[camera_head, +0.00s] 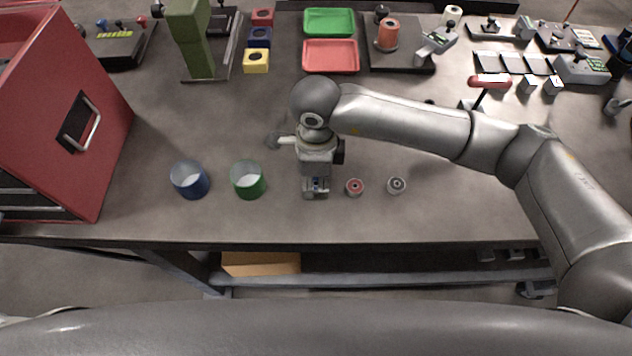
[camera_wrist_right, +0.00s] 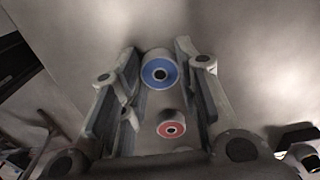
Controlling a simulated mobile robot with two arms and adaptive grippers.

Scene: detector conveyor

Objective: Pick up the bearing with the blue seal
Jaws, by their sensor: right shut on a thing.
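The bearing with the blue seal (camera_wrist_right: 159,72) sits between the fingertips of my right gripper (camera_wrist_right: 159,66), its blue ring and dark centre facing the wrist camera. In the head view my right gripper (camera_head: 316,190) points down near the table's front edge, shut on this bearing; a little blue shows between the fingers. A bearing with a red seal (camera_head: 355,187) lies on the table just right of the gripper and also shows in the wrist view (camera_wrist_right: 171,129). A bearing with a grey seal (camera_head: 397,185) lies farther right. My left gripper is not in view.
A green cup (camera_head: 248,181) and a blue cup (camera_head: 190,180) stand left of the gripper. A red cabinet (camera_head: 112,140) is at the left. Green (camera_head: 330,22) and red trays (camera_head: 331,56) lie at the back. The front right of the table is clear.

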